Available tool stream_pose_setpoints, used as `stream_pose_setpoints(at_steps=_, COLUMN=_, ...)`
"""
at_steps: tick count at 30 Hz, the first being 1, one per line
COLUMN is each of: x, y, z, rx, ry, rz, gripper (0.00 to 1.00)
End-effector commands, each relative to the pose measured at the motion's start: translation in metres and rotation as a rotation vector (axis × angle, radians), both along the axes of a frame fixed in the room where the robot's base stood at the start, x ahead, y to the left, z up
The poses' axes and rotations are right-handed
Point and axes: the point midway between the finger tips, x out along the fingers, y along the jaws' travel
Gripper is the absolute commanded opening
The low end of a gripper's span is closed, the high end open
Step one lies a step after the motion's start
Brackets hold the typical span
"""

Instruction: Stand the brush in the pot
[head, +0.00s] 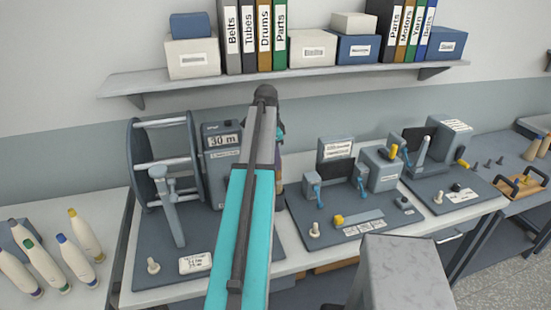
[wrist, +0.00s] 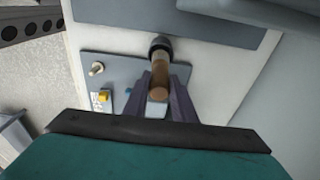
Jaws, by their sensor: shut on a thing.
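My gripper (wrist: 160,76) is shut on the brush (wrist: 159,92), whose round brown wooden handle shows between the two purple-grey fingers in the wrist view. The handle's near end faces the camera. Its far end meets a dark round piece (wrist: 160,44); I cannot tell whether this is the brush's head or the pot. No other pot is clear in either view. In the head view my arm covers most of the gripper, and only a small purple and brown part (head: 278,165) shows behind it, above the bench.
The bench (head: 300,262) carries a reel stand with a large spool (head: 157,160) at left, a winding machine (head: 380,168) at centre right and another (head: 440,150) beyond. A shelf (head: 300,77) with boxes and binders hangs behind.

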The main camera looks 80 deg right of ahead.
Motion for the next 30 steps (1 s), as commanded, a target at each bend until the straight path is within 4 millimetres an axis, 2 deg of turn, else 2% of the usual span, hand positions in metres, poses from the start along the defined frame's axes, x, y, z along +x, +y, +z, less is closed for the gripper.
stream_pose_setpoints(at_steps=16, x=-0.001, y=0.0, z=-0.029, rx=0.001, ry=0.0, rz=-0.002, gripper=0.02)
stream_pose_setpoints(at_steps=30, x=-0.001, y=0.0, z=-0.035, rx=0.0, ry=0.0, rz=-0.001, gripper=0.02)
